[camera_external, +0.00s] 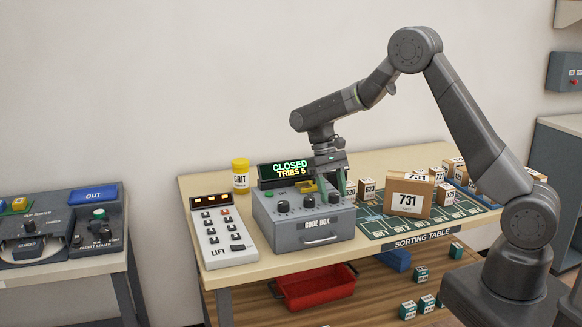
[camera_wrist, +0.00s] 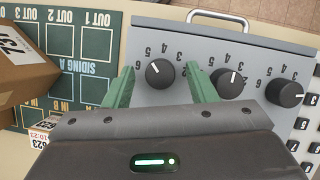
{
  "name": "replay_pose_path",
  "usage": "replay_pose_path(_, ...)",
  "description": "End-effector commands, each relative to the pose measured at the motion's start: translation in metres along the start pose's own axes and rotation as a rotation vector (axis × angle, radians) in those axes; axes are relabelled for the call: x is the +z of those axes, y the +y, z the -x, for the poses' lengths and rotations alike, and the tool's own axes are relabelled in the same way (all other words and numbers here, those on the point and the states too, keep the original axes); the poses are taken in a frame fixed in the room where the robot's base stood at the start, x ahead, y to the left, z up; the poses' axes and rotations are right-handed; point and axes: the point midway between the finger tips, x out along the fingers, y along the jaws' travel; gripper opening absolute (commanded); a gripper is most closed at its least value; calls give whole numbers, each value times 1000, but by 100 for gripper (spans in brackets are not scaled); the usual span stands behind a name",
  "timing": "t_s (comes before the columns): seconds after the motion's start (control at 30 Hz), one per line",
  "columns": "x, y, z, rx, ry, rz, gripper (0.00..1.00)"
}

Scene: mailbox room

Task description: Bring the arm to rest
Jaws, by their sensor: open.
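My gripper (camera_external: 330,192) hangs from my bent arm over the right part of the grey code box (camera_external: 314,238), pointing down. I cannot tell whether a finger touches the box. The display (camera_external: 290,170) behind the box reads "CLOSED" and "TRIES 5".
The sorting table (camera_external: 217,272) also holds a white LIFT panel (camera_external: 222,235), a yellow jar (camera_external: 240,175), a green sorting mat (camera_external: 378,226) and several cartons, with a large 731 carton (camera_external: 408,195) right of the box. A red tray (camera_external: 316,288) sits below.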

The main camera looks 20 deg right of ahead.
Motion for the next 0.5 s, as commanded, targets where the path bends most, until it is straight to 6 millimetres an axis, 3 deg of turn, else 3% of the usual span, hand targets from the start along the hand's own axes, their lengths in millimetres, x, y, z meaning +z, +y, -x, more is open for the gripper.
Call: replay_pose_path(0.5,1,4,0,-213,0,-512,52)
